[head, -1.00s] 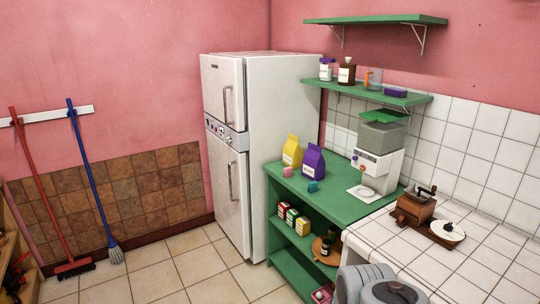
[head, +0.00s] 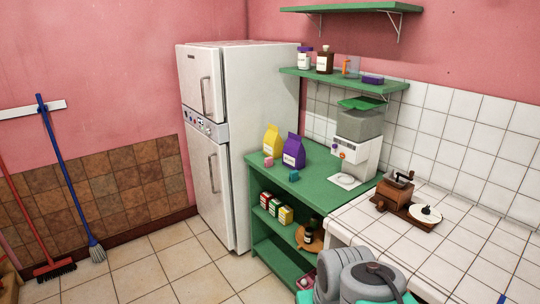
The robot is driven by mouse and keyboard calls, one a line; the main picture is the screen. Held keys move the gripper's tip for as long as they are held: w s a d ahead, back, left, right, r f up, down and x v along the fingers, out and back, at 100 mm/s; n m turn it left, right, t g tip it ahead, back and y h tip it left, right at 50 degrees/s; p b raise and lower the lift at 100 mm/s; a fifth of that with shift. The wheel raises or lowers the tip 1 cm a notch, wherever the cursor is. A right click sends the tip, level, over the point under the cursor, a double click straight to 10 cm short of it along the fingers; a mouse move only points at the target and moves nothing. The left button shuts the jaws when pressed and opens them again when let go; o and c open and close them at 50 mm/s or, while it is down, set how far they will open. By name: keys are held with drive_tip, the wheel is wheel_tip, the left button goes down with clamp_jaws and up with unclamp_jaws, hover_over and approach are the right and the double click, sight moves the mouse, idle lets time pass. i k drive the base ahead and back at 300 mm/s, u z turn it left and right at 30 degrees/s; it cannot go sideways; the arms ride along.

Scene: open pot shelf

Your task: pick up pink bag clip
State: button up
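The pink bag clip (head: 268,162) is a small pink block on the top board of the green shelf unit (head: 322,190). It sits near the left front edge, just in front of the yellow bag (head: 271,139). A purple bag (head: 293,150) stands to its right. A similar teal clip (head: 293,175) lies to the right of the pink one and nearer the front edge. Grey and teal parts of my arm show at the bottom, well apart from the clip. My gripper's fingers are not in view.
A white dispenser (head: 354,155) stands at the right of the shelf top. A white fridge (head: 262,130) stands close on the left. A tiled counter (head: 460,230) with a coffee grinder (head: 395,190) is at right. The floor in front of the shelf is clear.

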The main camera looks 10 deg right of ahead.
sight(269, 162)
drive_tip(key=u, duration=0.55)
drive_tip(key=i, duration=2.2)
drive_tip(key=u, duration=0.65)
drive_tip(key=i, duration=0.35)
drive_tip(key=u, duration=0.1)
